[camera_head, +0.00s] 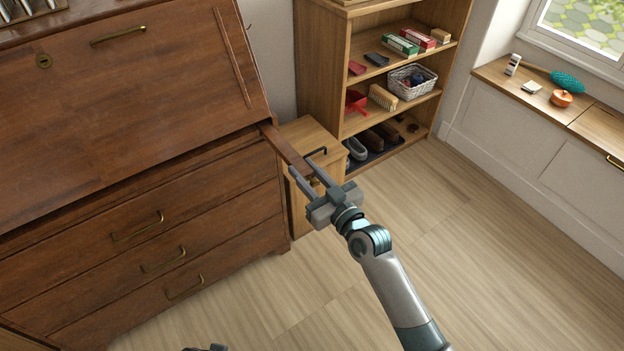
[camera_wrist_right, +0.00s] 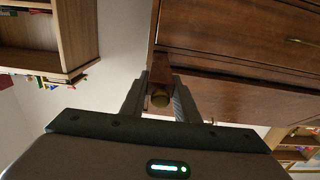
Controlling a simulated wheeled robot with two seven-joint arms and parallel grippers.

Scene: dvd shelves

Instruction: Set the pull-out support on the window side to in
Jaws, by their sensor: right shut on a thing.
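The window-side pull-out support (camera_head: 284,147) is a narrow brown wooden bar. It sticks out from the right front corner of the wooden desk (camera_head: 120,100), just under the closed slanted front. My right gripper (camera_head: 304,168) is at the outer end of the bar, with one finger on each side.
A low wooden cabinet (camera_head: 312,133) with a dark handle stands close behind the gripper. An open shelf (camera_head: 365,48) with shoes, a basket and boxes is beyond it. A window bench (camera_head: 500,77) is at the right. The floor (camera_head: 470,240) in front is clear.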

